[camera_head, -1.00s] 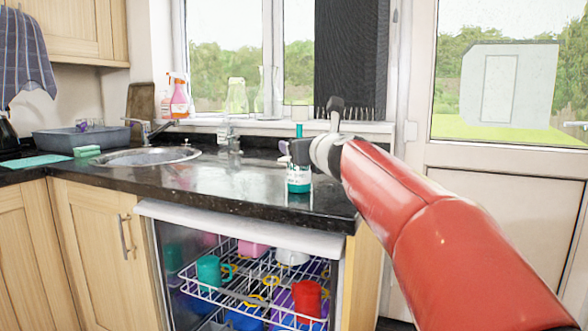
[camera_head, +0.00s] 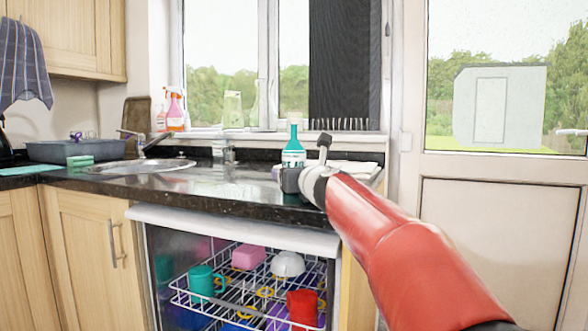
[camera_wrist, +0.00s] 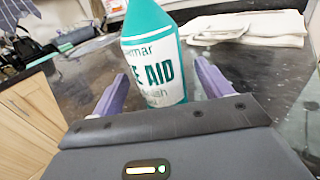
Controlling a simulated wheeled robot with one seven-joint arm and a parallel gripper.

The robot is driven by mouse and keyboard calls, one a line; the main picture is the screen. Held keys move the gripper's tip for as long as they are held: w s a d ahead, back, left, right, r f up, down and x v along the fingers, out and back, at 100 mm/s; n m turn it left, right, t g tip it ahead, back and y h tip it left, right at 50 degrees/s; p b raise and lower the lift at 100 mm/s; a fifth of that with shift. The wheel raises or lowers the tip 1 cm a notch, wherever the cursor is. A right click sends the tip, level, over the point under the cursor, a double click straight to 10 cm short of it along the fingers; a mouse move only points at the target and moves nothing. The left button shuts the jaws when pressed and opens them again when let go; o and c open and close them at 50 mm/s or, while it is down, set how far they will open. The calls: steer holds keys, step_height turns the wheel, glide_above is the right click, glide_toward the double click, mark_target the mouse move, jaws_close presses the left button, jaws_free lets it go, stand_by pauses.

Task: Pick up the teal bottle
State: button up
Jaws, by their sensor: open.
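The teal bottle (camera_head: 293,151) stands upright on the dark granite counter, near the window and the right end. It has a white label with dark lettering. In the wrist view the bottle (camera_wrist: 152,62) stands just ahead of my gripper's palm, between the two purple fingers. My gripper (camera_wrist: 155,92) is open, with one finger on each side of the bottle. In the head view my gripper (camera_head: 284,174) is in front of the bottle's lower part and hides it. I cannot tell whether either finger touches the bottle.
Folded white cloths (camera_wrist: 245,27) lie on the counter behind the bottle. A sink (camera_head: 145,166) and a grey basin (camera_head: 75,150) are to the left. Below, an open dishwasher rack (camera_head: 240,292) holds cups. The counter between sink and bottle is clear.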

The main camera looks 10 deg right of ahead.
steer(key=w, duration=0.3)
steer(key=shift+w+a+p, duration=0.25)
steer(key=shift+w+p, duration=0.1)
steer(key=shift+p, duration=0.05)
steer(key=c, duration=1.2)
steer(key=shift+c, duration=0.4)
steer(key=shift+r, duration=0.15)
